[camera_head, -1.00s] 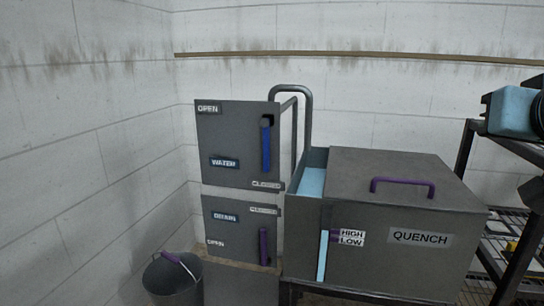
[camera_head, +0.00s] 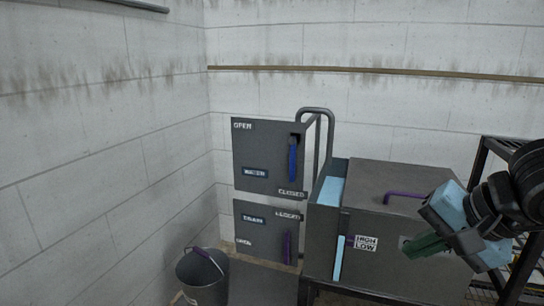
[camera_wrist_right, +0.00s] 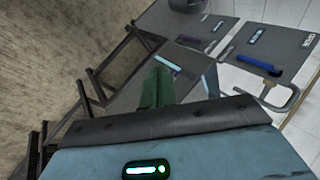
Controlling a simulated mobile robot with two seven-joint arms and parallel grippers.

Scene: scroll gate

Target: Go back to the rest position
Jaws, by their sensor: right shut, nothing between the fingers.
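My right gripper (camera_head: 424,245) comes in from the right in the head view, its green fingers shut and empty. It is in front of the grey quench tank (camera_head: 375,265) and covers the tank's QUENCH label. The green fingers also show in the right wrist view (camera_wrist_right: 158,88), pointing toward the tank. I cannot tell whether they touch it. My left gripper is not in view.
A WATER panel with a blue handle (camera_head: 293,160) stands above a DRAIN panel with a purple handle (camera_head: 288,247). The tank lid has a purple handle (camera_head: 402,196). A bucket (camera_head: 202,275) stands at lower left. A dark rack (camera_head: 484,165) is at right.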

